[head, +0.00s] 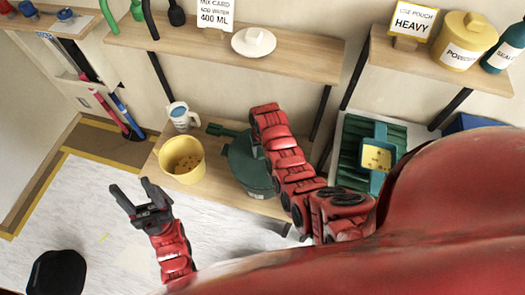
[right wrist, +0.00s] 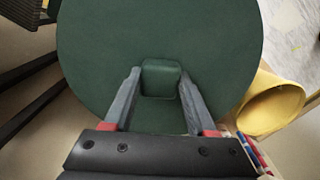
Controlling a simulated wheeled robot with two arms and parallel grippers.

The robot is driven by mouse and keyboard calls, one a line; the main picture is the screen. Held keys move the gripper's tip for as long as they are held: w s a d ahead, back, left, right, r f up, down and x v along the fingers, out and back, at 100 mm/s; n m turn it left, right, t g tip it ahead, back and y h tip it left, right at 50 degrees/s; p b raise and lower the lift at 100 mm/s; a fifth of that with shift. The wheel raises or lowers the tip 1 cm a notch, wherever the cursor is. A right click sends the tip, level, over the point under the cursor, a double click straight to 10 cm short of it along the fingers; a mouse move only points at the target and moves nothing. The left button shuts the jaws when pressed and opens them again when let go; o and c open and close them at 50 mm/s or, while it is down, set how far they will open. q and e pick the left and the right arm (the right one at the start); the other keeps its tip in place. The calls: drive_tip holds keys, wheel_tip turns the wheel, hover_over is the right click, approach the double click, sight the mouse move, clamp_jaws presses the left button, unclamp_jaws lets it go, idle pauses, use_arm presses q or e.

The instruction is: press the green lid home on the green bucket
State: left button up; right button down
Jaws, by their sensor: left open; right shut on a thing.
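The green lid (right wrist: 100,40) is a dark green disc that fills the upper middle of the right wrist view. My right gripper (right wrist: 160,82) is shut on the square green knob (right wrist: 161,72) at the lid's middle. In the head view the green bucket (head: 260,187) stands on the low wooden shelf, with the lid (head: 243,158) over its top. My right arm hides part of both. I cannot tell whether the lid is fully seated. My left gripper (head: 133,196) is open and empty, above the floor left of the shelf.
A yellow bucket (head: 182,172) stands left of the green bucket; it also shows in the right wrist view (right wrist: 270,103). Behind it is a white and blue jug (head: 181,117). A dark green handled thing (head: 222,130) lies beside the green bucket. The upper shelf (head: 180,38) overhangs behind.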

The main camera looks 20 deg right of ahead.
drive_tip(key=shift+f+b, duration=0.85)
drive_tip(key=shift+f, duration=0.3)
drive_tip(key=shift+c, duration=0.6)
unclamp_jaws()
drive_tip(key=shift+w+r, duration=0.15)
drive_tip(key=shift+r, duration=0.45)
wheel_tip(320, 180, up, 6)
drive_tip(key=shift+r+b, duration=0.1)
drive_tip(key=shift+b, duration=0.75)
wheel_tip(320, 180, up, 10)
drive_tip(key=p, duration=0.8)
drive_tip(key=shift+s, duration=0.25)
